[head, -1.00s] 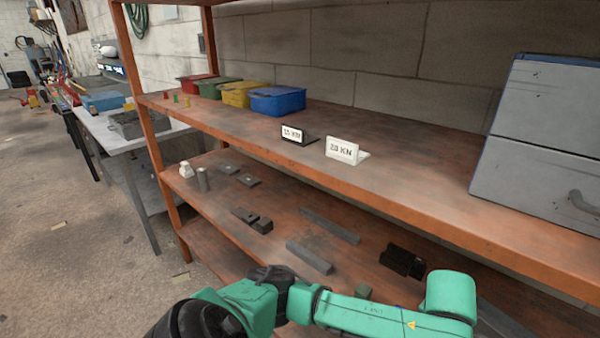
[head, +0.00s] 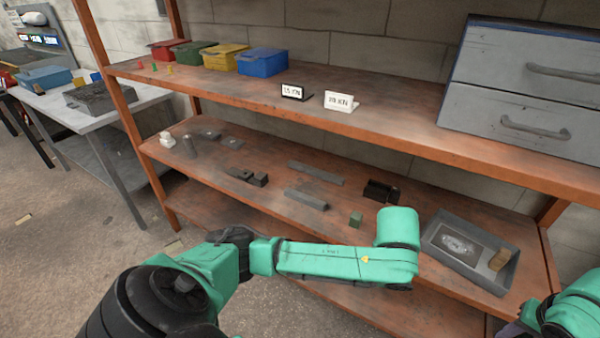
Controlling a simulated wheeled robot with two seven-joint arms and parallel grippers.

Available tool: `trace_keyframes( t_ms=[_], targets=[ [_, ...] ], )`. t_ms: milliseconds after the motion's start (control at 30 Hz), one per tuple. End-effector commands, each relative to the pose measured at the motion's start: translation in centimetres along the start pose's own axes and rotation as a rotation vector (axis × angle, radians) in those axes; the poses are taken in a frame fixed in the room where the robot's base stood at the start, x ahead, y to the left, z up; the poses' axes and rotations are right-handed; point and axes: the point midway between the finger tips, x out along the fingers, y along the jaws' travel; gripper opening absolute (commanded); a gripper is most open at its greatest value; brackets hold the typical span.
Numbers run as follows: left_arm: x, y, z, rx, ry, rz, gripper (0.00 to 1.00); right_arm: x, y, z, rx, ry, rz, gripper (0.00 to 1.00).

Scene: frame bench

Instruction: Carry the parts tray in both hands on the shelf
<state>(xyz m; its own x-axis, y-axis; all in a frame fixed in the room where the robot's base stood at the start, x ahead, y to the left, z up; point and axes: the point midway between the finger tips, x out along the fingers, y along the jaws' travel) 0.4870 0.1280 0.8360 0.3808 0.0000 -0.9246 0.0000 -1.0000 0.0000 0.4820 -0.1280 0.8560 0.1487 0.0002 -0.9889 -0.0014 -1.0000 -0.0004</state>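The parts tray (head: 482,230) is a shallow grey tray on the right end of the middle shelf.
The middle shelf (head: 270,160) bears several dark metal bars and a green block (head: 356,219) left of the tray. The upper shelf (head: 220,85) holds coloured bins, a black sign (head: 295,92), a white sign (head: 340,102) and a grey drawer cabinet (head: 520,85). An orange post stands right of the tray.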

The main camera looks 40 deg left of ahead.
Motion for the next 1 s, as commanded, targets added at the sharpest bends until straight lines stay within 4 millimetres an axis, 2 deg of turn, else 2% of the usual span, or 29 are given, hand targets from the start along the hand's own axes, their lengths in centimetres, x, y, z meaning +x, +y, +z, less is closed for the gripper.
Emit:
trace_keyframes(
  t_ms=[200,367,500,1000],
  targets=[
    [0.1,0.0,0.0,0.0,0.0,0.0,0.36,-5.9,0.0,0.1,-0.001,0.009,-0.002,0.36],
    [0.1,0.0,0.0,0.0,0.0,0.0,0.36,-8.6,0.0,0.3,0.0,0.007,0.0,0.36],
    [0.1,0.0,0.0,0.0,0.0,0.0,0.36,-9.1,0.0,0.3,0.0,0.005,0.0,0.36],
    [0.5,0.0,0.0,-0.002,-0.002,0.004,0.36,-8.7,-0.2,0.0,0.001,0.009,-0.015,0.36]
  ],
)
